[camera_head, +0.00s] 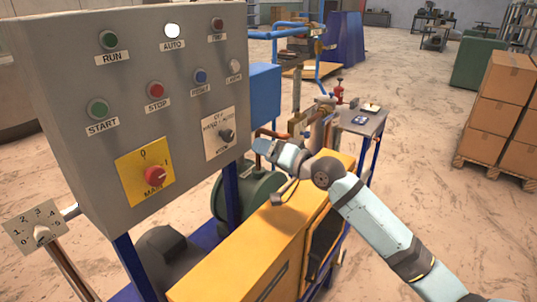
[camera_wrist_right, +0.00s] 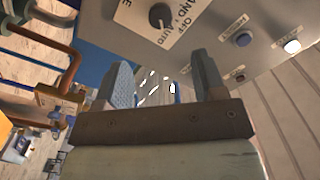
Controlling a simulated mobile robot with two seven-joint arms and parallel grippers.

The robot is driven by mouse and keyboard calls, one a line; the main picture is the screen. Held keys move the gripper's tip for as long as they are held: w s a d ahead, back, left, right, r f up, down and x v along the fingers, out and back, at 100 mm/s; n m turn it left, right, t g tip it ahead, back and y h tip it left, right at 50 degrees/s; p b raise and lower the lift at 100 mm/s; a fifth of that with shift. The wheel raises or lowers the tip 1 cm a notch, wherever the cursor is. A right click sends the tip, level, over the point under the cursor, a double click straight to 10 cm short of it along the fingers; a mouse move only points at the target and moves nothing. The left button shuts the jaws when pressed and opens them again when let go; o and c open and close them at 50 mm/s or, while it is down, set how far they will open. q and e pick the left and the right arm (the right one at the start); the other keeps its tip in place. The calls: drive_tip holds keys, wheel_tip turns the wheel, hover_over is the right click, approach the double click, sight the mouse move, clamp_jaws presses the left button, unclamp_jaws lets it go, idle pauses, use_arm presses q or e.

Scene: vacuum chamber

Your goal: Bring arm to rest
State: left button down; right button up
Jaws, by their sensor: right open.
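My right arm (camera_head: 375,215) comes in from the lower right and reaches over the yellow cabinet. My right gripper (camera_head: 262,148) is just right of the grey control panel (camera_head: 70,75), near its HAND/AUTO selector knob (camera_head: 226,135). In the right wrist view the two fingers of the right gripper (camera_wrist_right: 160,70) stand apart with nothing between them. The selector knob (camera_wrist_right: 161,15) shows there beyond the fingers, apart from them. My left gripper is not in view.
The yellow cabinet (camera_head: 255,240) stands below my right arm. Pipes with a red valve (camera_head: 339,88) and a small side table (camera_head: 365,122) are behind it. Stacked cardboard boxes (camera_head: 500,100) stand at the right. Open floor (camera_head: 425,135) lies between.

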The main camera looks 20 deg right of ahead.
drive_tip(key=shift+s+d, duration=0.1)
drive_tip(key=shift+s, duration=0.05)
idle(0.3)
drive_tip(key=s+a+f+n+g+h, duration=0.3)
drive_tip(key=s+f+g+h, duration=0.25)
drive_tip(key=s+f, duration=1.35)
drive_tip(key=s+d+f+n+g+h, duration=0.1)
drive_tip(key=s+d+f+g+h, duration=0.15)
drive_tip(key=s, duration=0.85)
drive_tip(key=s+d+f+g+h, duration=0.2)
drive_tip(key=s+d+f+g, duration=0.15)
drive_tip(key=s, duration=0.75)
drive_tip(key=w+a+f+t+y+p, duration=0.1)
drive_tip(key=w+a+f+t, duration=0.2)
drive_tip(key=f, duration=0.2)
drive_tip(key=w+a+f+n+t+y+p, duration=0.1)
drive_tip(key=w+a+f+t+y+p, duration=0.1)
drive_tip(key=w+a+f+t, duration=0.1)
drive_tip(key=shift+w+a+f+t, duration=0.2)
drive_tip(key=shift+f+t, duration=0.45)
drive_tip(key=shift+f, duration=0.6)
